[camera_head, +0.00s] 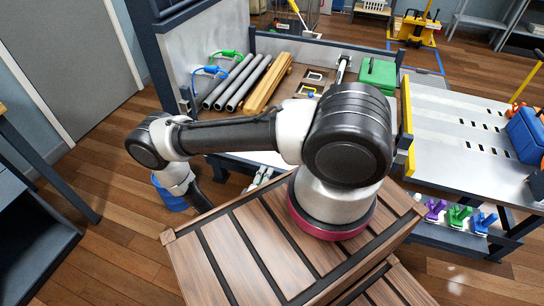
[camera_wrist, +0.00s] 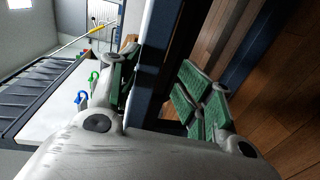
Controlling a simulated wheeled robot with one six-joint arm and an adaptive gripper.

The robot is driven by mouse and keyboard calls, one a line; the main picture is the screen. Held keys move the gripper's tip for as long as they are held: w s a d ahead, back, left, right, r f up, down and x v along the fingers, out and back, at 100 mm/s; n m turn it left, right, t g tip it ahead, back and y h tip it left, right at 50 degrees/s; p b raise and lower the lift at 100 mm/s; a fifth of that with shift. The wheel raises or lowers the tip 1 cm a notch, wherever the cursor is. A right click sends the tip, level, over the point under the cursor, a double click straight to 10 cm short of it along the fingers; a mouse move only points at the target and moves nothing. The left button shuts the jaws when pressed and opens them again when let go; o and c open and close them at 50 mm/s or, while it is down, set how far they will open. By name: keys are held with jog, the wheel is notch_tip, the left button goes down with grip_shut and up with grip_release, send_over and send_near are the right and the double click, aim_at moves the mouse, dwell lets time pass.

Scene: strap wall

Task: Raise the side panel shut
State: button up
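My gripper (camera_wrist: 158,78) shows in the wrist view with green-padded fingers spread apart. A dark blue bar (camera_wrist: 161,50) with a pale edge runs between the fingers. A gap shows between the bar and the right finger; whether the left finger touches it I cannot tell. The bar looks like part of the side panel or its frame, but which one is unclear. In the head view my arm reaches left and down past the near left corner of the load bed (camera_head: 295,103). The panel's near side is mostly hidden behind my arm there.
Grey pipes (camera_head: 236,84), wooden beams (camera_head: 268,84) and a green case (camera_head: 377,76) lie on the bed. Blue (camera_head: 209,71) and green (camera_head: 227,54) hooked pieces stand at its left. A perforated metal bench (camera_head: 455,120) is at right. Wooden floor (camera_head: 95,225) is open at left.

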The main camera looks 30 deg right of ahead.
jog(key=shift+d+f, duration=0.1)
jog(key=shift+c, duration=0.4)
notch_tip(320, 180, up, 10)
jog(key=shift+r, duration=0.15)
jog(key=shift+c, duration=0.6)
